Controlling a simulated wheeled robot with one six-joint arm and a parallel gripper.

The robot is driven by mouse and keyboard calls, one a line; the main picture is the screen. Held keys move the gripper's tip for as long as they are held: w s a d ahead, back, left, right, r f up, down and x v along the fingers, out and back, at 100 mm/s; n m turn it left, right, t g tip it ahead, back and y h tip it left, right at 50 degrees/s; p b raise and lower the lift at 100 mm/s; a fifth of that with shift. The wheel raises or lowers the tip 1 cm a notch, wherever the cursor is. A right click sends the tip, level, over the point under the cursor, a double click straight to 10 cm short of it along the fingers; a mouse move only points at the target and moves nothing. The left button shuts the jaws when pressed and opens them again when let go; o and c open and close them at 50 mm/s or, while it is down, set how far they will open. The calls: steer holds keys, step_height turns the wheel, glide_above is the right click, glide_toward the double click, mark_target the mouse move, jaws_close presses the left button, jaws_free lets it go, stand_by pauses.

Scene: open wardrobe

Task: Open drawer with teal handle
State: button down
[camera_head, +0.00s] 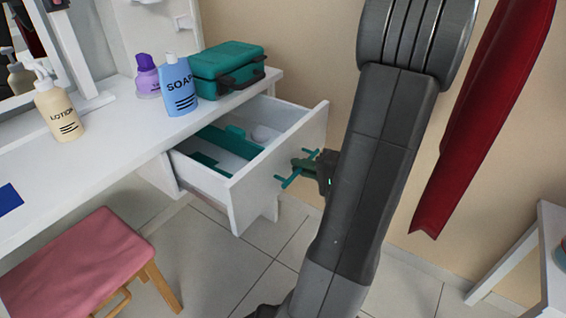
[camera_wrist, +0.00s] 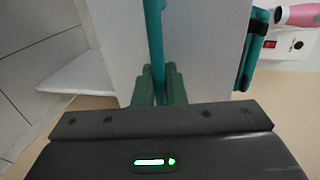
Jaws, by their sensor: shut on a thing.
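The white drawer (camera_head: 280,160) under the white vanity table stands pulled out, with its inside open to view in the head view. Teal items and a pale round thing lie in it. Its teal handle (camera_head: 287,179) is a bar on the drawer front; it also shows in the wrist view (camera_wrist: 154,40) running up between the fingers. My gripper (camera_head: 308,170) is at the drawer front, shut on the teal handle. In the wrist view my gripper's green fingers (camera_wrist: 160,85) close around the bar. My arm hides part of the floor and wall behind it.
On the vanity top (camera_head: 110,130) stand a lotion bottle (camera_head: 59,108), a blue soap bottle (camera_head: 179,86), a purple bottle (camera_head: 147,75) and a teal case (camera_head: 228,70). A pink stool (camera_head: 75,262) stands at lower left. A red garment (camera_head: 490,110) hangs at right. Tiled floor shows below the drawer.

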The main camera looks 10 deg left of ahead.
steer(key=shift+f+v, duration=0.15)
steer(key=shift+v, duration=0.55)
steer(key=shift+f+v, duration=0.1)
steer(key=shift+v, duration=0.6)
steer(key=c, duration=1.6)
jaws_free()
steer(key=shift+c, duration=0.2)
